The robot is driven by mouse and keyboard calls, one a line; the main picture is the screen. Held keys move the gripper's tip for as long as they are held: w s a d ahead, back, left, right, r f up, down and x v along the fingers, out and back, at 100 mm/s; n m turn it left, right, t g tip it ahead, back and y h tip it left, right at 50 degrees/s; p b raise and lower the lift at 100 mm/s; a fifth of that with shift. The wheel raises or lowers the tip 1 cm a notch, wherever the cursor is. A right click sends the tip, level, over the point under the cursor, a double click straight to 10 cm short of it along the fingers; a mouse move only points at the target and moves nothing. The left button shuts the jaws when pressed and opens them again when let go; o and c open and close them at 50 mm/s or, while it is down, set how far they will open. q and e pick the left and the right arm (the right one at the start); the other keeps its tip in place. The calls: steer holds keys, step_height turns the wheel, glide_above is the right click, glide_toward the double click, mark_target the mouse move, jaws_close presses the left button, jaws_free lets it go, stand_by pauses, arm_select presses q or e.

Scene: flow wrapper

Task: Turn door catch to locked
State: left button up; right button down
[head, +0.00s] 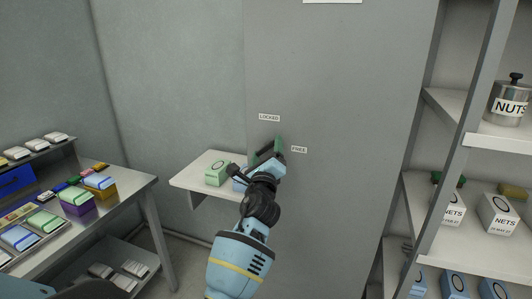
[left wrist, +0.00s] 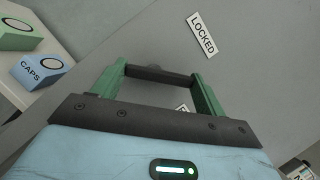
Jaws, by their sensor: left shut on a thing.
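The door catch shows in the left wrist view as a dark bar (left wrist: 160,75) against the grey door panel. My left gripper (head: 270,148) is at the panel with its green fingers apart and shut on this bar, one finger at each end. In the head view the gripper mostly hides the catch, so I cannot tell its exact angle there. The LOCKED label (head: 269,117) is above the gripper; it also shows in the left wrist view (left wrist: 203,33). The FREE label (head: 299,150) is just right of the gripper. My right gripper is not in view.
A small shelf (head: 190,184) left of the gripper bears a green box (head: 217,173) and a blue CAPS box (left wrist: 40,70). A rack with NUTS and NETS goods (head: 498,215) stands at the right. A loaded workbench (head: 140,184) is at the left.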

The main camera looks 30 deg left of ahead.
arm_select(q)
steer(key=n, duration=0.1)
steer(key=n+g, duration=0.1)
steer(key=n+y, duration=0.1)
steer(key=shift+r+n+p, duration=0.25)
steer(key=shift+n+p, duration=0.05)
steer(key=shift+p, duration=0.05)
steer(key=n+g, duration=0.1)
steer(key=n, duration=0.1)
steer(key=n+p, duration=0.1)
steer(key=shift+r+n+g, duration=0.2)
steer(key=shift+n+g, duration=0.2)
steer(key=shift+a+f+n+g+h+p, duration=0.1)
steer(key=shift+n+g+h+p, duration=0.35)
steer(key=shift+n, duration=1.05)
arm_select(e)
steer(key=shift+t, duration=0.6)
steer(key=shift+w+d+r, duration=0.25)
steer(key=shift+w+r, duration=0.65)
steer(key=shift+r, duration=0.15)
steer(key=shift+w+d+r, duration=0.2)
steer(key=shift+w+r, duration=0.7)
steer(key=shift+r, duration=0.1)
arm_select(q)
steer(key=o, duration=1)
steer(key=shift+s, duration=0.1)
